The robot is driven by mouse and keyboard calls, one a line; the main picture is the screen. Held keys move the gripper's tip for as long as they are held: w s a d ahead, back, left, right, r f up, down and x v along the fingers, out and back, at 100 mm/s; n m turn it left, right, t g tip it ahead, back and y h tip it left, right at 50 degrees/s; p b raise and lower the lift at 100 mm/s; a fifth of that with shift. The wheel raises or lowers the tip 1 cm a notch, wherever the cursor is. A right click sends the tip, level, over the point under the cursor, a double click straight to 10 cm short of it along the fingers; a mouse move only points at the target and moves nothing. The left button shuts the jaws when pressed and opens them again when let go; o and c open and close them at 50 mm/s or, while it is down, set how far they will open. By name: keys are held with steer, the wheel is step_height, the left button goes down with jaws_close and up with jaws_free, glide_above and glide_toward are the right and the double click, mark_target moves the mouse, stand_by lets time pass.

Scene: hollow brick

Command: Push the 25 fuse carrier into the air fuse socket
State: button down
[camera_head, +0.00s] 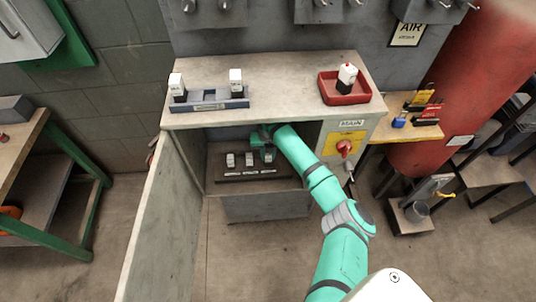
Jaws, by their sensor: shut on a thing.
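My gripper (264,146) reaches into the open cabinet (224,137), over the right end of a dark socket strip (252,173). It is shut on a small white-faced fuse carrier (268,157), which is partly hidden by the gripper. Two more white-faced carriers, a left one (231,160) and a middle one (249,160), stand in the strip to the left of it. I cannot read any carrier's number or the small white labels along the strip's front. I cannot tell how deep the held carrier sits in its socket.
On the cabinet top, a blue-grey rack (210,103) bears two white-and-black carriers. A red tray (352,97) holds another one. The cabinet door (148,221) stands open on the left. A red rotary switch (344,147) is on the right panel, beside my arm.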

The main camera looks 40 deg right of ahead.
steer(key=shift+f, duration=0.65)
steer(key=c, duration=1.5)
jaws_free()
steer(key=shift+o, duration=0.2)
steer(key=shift+a, duration=0.1)
